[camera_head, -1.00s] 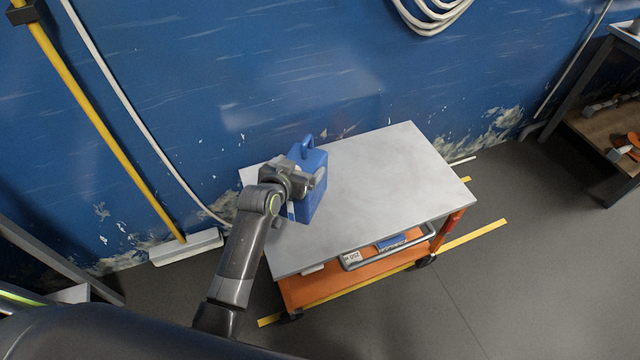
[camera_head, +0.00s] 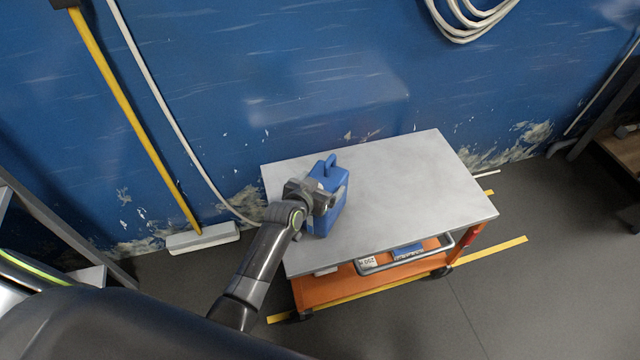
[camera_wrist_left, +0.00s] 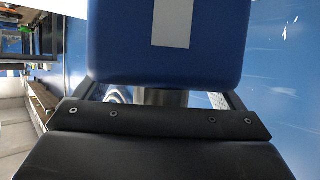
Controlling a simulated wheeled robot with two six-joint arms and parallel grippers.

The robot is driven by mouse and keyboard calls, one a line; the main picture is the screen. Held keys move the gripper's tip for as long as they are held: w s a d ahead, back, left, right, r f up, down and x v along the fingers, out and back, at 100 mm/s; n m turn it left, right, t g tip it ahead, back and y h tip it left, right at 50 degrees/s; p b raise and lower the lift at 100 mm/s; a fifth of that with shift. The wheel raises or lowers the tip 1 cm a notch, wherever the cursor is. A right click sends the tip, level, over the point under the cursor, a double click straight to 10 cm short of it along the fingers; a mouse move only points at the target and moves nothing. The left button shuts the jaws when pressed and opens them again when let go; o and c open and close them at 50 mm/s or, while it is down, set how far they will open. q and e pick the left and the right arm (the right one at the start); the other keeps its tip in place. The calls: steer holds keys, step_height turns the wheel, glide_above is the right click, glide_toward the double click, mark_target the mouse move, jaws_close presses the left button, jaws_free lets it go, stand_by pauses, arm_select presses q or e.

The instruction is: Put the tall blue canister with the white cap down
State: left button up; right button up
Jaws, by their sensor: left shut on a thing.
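The tall blue canister (camera_head: 326,172) has a blue handle on top and is upright over the left part of the grey cart top (camera_head: 410,185). My left gripper (camera_head: 330,199) is shut on it from the front left. Its base looks at or very near the cart top; I cannot tell whether it touches. The white cap is not clearly visible. In the left wrist view the canister (camera_wrist_left: 112,45) fills the upper middle, with a pale label on its face. My right gripper is not in view.
The cart's orange lower shelf (camera_head: 330,290) holds a blue item and a small labelled thing. The middle and right of the cart top are clear. A blue wall (camera_head: 220,60) stands close behind. A yellow-handled broom (camera_head: 130,110) leans at left.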

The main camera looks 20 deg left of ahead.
arm_select(q)
steer(key=o, duration=1.8)
steer(key=shift+c, duration=0.2)
steer(key=shift+r, duration=0.15)
steer(key=v, duration=1.2)
steer(key=shift+p, duration=0.35)
